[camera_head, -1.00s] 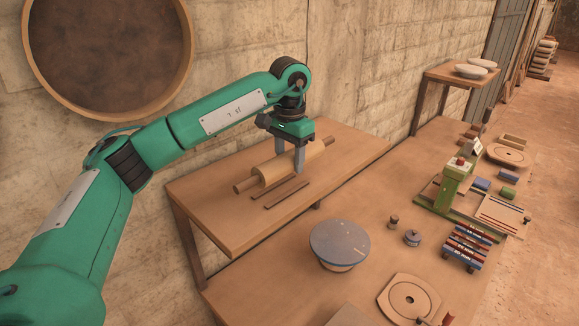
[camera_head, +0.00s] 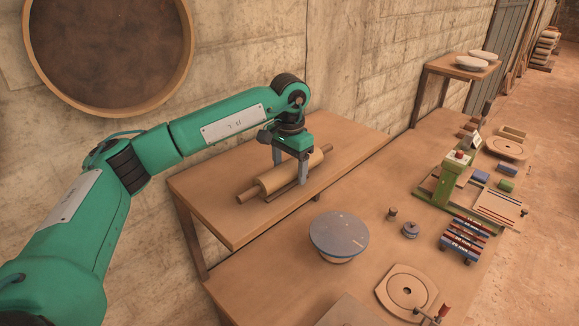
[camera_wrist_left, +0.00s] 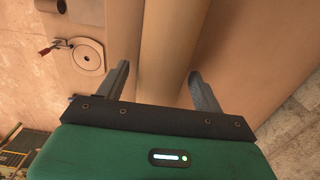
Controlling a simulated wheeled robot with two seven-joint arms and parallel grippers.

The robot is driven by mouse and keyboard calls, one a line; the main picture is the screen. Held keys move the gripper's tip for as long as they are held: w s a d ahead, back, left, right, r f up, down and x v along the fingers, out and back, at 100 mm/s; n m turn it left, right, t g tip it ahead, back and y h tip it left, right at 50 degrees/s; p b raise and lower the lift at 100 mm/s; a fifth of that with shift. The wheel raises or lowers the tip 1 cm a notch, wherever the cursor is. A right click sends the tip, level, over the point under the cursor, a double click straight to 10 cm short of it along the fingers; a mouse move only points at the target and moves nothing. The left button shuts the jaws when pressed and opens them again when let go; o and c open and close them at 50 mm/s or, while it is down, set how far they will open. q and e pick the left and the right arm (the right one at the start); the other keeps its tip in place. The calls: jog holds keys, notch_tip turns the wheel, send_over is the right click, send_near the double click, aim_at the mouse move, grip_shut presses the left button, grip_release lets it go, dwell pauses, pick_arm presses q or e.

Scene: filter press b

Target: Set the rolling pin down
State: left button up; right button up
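The rolling pin (camera_head: 271,183) is pale wood with thin handles. In the head view it lies on the side table (camera_head: 228,224), at or over thin dark strips (camera_head: 284,193); whether it rests on them is hard to tell. My left gripper (camera_head: 290,168) points down over its middle, one finger on each side. The fingers are spread. In the left wrist view, the pin (camera_wrist_left: 165,40) runs up between the fingertips (camera_wrist_left: 158,72), with a small gap visible at the left finger. Part of the pin is hidden behind the near finger. My right gripper is not seen.
The lower workbench (camera_head: 273,289) holds a blue-topped round turntable (camera_head: 339,234), a square board with a hole (camera_head: 407,291), a green press (camera_head: 447,180) and a rack of striped bars (camera_head: 468,240). A large round sieve (camera_head: 186,70) hangs on the wall. The side table's far right part is clear.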

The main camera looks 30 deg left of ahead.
aim_at(290, 162)
pick_arm(q)
jog(key=shift+r, duration=0.2)
jog(key=shift+w+r, duration=0.1)
jog(key=shift+r, duration=0.15)
notch_tip(290, 162, up, 10)
jog(key=b, duration=0.3)
jog(key=shift+f, duration=0.2)
jog(key=shift+r+b, duration=0.3)
jog(key=shift+r, duration=0.6)
jog(key=shift+f, duration=0.1)
